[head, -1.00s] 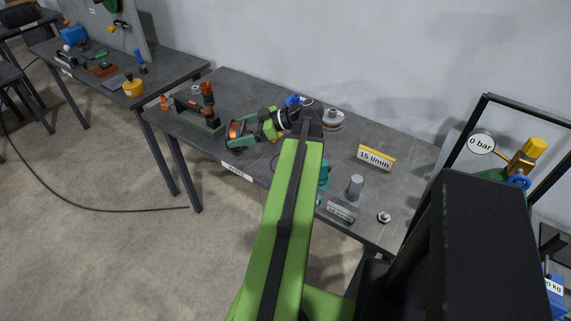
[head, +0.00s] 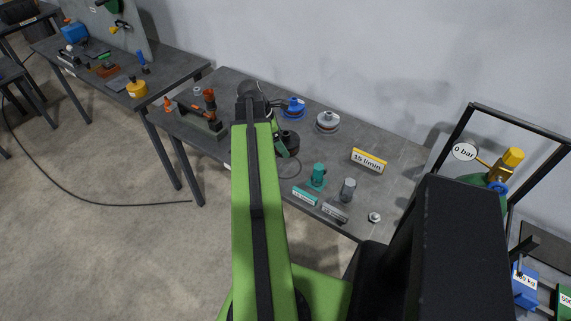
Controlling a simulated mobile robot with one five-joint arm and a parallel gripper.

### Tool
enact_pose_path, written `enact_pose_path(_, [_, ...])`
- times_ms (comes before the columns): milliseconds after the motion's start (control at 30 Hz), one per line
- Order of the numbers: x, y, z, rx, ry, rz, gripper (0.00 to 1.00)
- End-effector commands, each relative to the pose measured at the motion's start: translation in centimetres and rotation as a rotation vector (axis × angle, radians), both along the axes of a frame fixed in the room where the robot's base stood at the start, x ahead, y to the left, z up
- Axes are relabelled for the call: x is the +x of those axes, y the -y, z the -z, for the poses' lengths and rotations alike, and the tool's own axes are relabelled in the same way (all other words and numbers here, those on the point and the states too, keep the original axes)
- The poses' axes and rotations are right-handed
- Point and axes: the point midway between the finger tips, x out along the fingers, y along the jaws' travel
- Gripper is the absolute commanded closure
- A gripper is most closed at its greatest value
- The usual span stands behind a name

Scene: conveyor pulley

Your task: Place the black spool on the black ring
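The black spool (head: 288,142) is a dark round piece on the grey table, just right of my arm's far end. My gripper (head: 280,146) is mostly hidden behind my green arm. A green part of it shows at the spool's left side, and I cannot tell whether it touches the spool. The fingertips cannot be made out. A thin dark ring (head: 298,171) shows as a curved line on the table just in front of the spool, partly covered by my arm. The spool looks to be behind it rather than centred on it.
A blue spool (head: 293,108) and a grey-red spool (head: 327,122) stand behind. A teal valve-like piece (head: 317,176), a grey cylinder (head: 348,189), a nut (head: 375,217) and a yellow "15 l/min" sign (head: 369,160) are to the right. An orange-black fixture (head: 209,108) is at left.

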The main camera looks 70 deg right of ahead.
Motion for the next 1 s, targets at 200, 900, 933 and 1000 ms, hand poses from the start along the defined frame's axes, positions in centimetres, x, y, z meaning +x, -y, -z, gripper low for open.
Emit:
enact_pose_path(200, [0.0,0.0,3.2,0.0,0.001,0.001,0.87])
enact_pose_path(900, [-0.1,0.0,10.5,0.001,0.002,0.003,0.87])
enact_pose_path(933, [-0.1,0.0,10.4,0.001,0.002,0.003,0.88])
enact_pose_path(1000, [-0.1,0.0,10.1,0.001,0.003,0.003,0.87])
